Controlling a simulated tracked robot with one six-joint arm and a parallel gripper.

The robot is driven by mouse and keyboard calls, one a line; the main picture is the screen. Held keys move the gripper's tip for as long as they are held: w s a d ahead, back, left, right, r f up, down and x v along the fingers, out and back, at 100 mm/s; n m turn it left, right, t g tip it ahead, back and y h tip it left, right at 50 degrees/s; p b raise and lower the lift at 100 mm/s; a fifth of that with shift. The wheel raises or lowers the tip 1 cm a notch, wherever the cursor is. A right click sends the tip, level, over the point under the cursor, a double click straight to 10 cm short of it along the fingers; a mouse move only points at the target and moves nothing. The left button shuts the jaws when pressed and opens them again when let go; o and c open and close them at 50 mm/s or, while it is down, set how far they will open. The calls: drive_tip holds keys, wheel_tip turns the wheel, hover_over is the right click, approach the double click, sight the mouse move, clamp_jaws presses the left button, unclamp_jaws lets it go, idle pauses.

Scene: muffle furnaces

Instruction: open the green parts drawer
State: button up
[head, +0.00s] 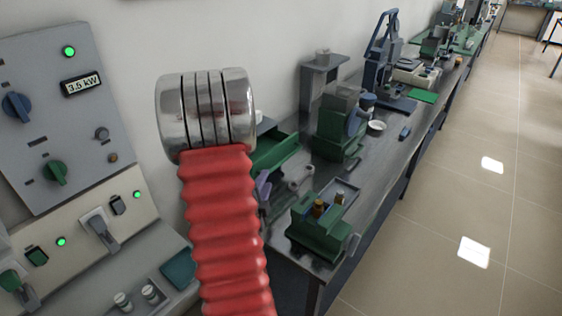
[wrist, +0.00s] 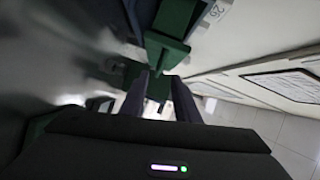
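In the wrist view, my gripper (wrist: 160,78) has its two dark fingers apart. A green block-like part (wrist: 166,50) lies just ahead of the fingertips, and more green shows between them. It may be the green parts drawer or its handle; I cannot tell whether the fingers touch it. In the head view, a green tray-like piece (head: 275,150) shows beside my red-sleeved arm, partly hidden by it. I cannot tell for sure that this is the drawer. My gripper is hidden in the head view.
A long dark workbench (head: 385,150) carries a green machine (head: 338,128), a green box with brass parts (head: 318,235), a small white dish (head: 376,127) and a blue-grey press (head: 385,60). A grey control panel (head: 60,110) stands at left. The tiled floor (head: 440,210) at right is clear.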

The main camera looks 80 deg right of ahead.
sight(283, 160)
drive_tip(key=shift+s+d+f+m+g, duration=0.15)
drive_tip(key=shift+s+m+g, duration=0.2)
drive_tip(key=shift+s, duration=0.7)
drive_tip(key=d, duration=0.9)
drive_tip(key=d+f, duration=0.1)
drive_tip(key=d, duration=0.3)
drive_tip(key=shift+s+d, duration=0.15)
drive_tip(key=shift+d, duration=0.25)
drive_tip(key=shift+c, duration=0.5)
clamp_jaws()
